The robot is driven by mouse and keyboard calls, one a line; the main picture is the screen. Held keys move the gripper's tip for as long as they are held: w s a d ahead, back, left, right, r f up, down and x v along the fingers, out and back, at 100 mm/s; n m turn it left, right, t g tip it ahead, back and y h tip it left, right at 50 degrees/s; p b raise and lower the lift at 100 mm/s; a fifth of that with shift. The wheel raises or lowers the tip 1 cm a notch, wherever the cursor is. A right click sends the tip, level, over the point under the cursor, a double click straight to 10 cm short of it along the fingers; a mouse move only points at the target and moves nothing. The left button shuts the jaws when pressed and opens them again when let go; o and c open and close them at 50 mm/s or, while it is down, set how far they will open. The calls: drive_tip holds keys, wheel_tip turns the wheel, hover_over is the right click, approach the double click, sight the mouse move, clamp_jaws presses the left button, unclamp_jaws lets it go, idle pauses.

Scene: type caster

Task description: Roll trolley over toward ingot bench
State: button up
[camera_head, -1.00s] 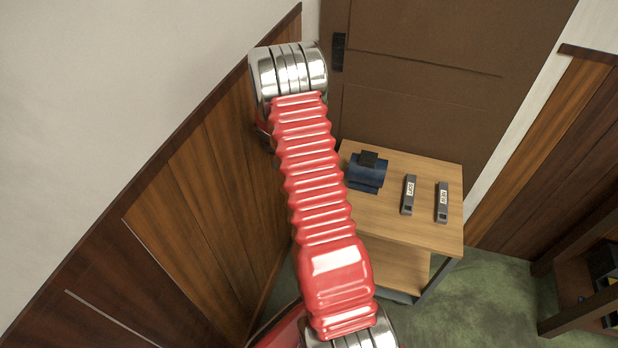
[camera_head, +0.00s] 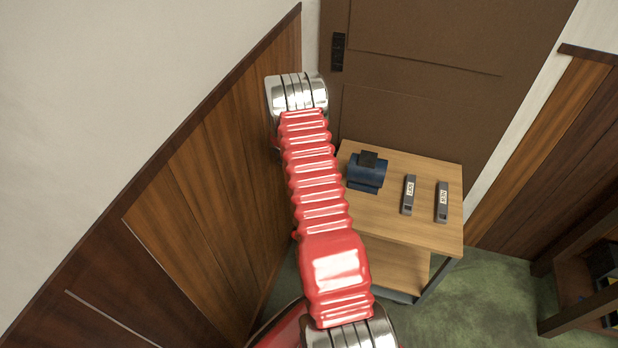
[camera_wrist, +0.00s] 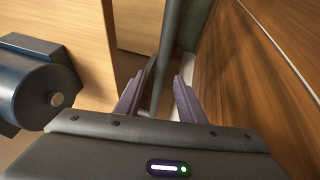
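The trolley (camera_head: 412,236) is a two-shelf wooden cart with a dark frame, standing against the brown door. In the wrist view its wooden top (camera_wrist: 85,22) shows at the upper left. My gripper (camera_wrist: 159,80) is open, with a purple finger on each side of a grey bar (camera_wrist: 168,50). The bar appears to belong to the trolley; I cannot tell whether the fingers touch it. In the head view my red arm hides the gripper and the trolley's left side. I cannot identify the ingot bench with certainty.
A blue cylindrical device (camera_head: 366,172) and two labelled grey blocks (camera_head: 408,195) (camera_head: 442,202) stand on the trolley. A wood-panelled wall (camera_head: 215,190) is close on the left. A dark wooden bench or rack (camera_head: 572,285) is at the right edge. Green floor (camera_head: 490,300) lies clear between.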

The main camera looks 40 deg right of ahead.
drive_tip(key=shift+x, duration=1.8)
drive_tip(key=shift+c, duration=0.6)
clamp_jaws()
